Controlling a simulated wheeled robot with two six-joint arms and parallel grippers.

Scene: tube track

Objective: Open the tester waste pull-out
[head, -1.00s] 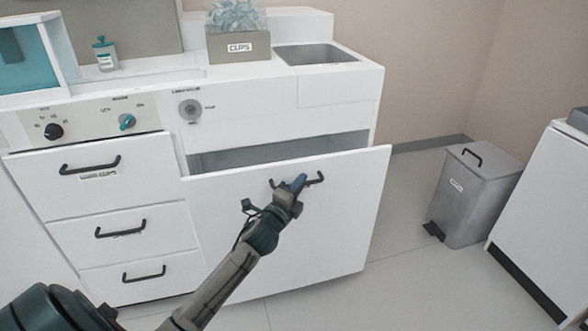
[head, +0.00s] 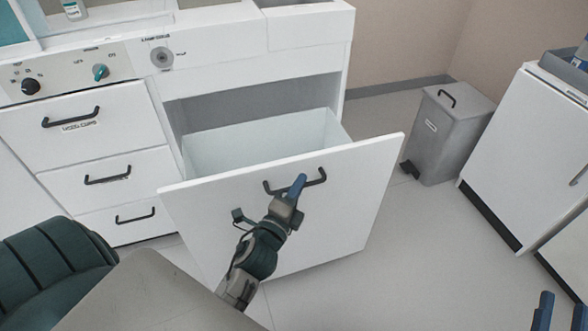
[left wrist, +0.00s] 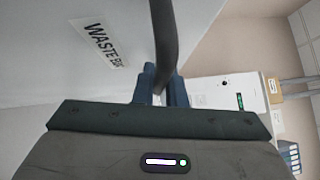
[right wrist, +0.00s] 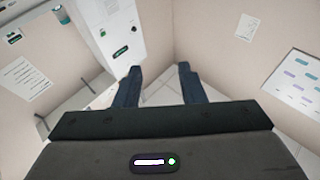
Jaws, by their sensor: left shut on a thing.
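The waste pull-out (head: 350,200) is a white drawer front below the counter and stands out from the cabinet, with its pale inner bin (head: 265,143) visible behind the front. Its dark bar handle (head: 318,178) is near the top of the front. My left gripper (head: 296,188) is shut on this handle. In the left wrist view the blue fingers (left wrist: 162,85) sit either side of the handle bar (left wrist: 163,35), beside a label (left wrist: 104,44) reading "WASTE" and more. My right gripper (head: 560,312) is open and empty at the lower right; its fingers (right wrist: 157,85) are apart in the right wrist view.
White drawers (head: 80,135) with dark handles stand left of the pull-out. A grey pedal bin (head: 447,135) stands on the floor to the right. Another white cabinet (head: 520,150) is at the far right. Floor between the pull-out and that cabinet is clear.

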